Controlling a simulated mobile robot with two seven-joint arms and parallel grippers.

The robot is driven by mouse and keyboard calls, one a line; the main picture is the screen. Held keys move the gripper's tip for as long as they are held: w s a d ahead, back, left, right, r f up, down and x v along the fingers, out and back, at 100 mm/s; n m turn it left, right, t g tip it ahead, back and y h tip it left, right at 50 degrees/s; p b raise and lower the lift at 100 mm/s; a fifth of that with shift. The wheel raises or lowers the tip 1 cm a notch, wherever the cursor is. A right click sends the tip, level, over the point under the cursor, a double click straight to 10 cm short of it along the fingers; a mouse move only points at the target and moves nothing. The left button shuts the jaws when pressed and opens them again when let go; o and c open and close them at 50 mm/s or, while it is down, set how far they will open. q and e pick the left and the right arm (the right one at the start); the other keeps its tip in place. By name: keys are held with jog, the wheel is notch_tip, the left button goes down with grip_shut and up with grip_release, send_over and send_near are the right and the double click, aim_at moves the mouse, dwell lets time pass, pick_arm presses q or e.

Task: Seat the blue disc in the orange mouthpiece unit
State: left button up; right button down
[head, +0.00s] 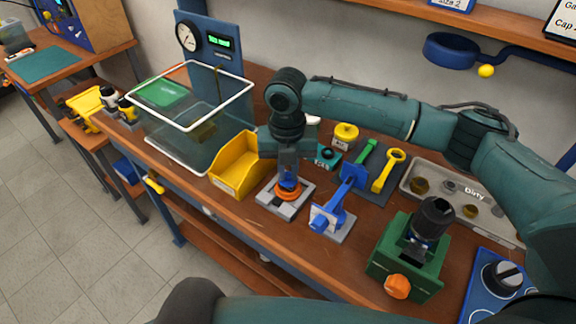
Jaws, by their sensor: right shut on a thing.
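The orange mouthpiece unit (289,194) sits on a grey square base (272,202) near the table's front edge, right of the yellow bin. My right gripper (289,179) points straight down over it, with its fingers shut on a small blue piece that looks like the blue disc (290,184). The disc is at the top opening of the orange unit. The fingers hide most of it, so I cannot tell whether it lies flat in the unit or just above it. My left gripper is not in view.
A yellow bin (236,166) and a clear box with a white rim (248,93) stand to the left. A blue clamp stand (333,213) is close on the right, then a green fixture (391,260) with an orange knob. A grey "Dirty" tray (416,172) lies at the back right.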

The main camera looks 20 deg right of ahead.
jog(key=shift+f, duration=0.55)
dwell(0.4)
jog(key=shift+f+p, duration=0.35)
jog(key=shift+p, duration=0.05)
dwell(0.5)
jog(key=c, duration=0.9)
grip_release()
jog(key=shift+r, duration=0.1)
jog(key=shift+r+p, duration=0.7)
jog(key=shift+r, duration=3.25)
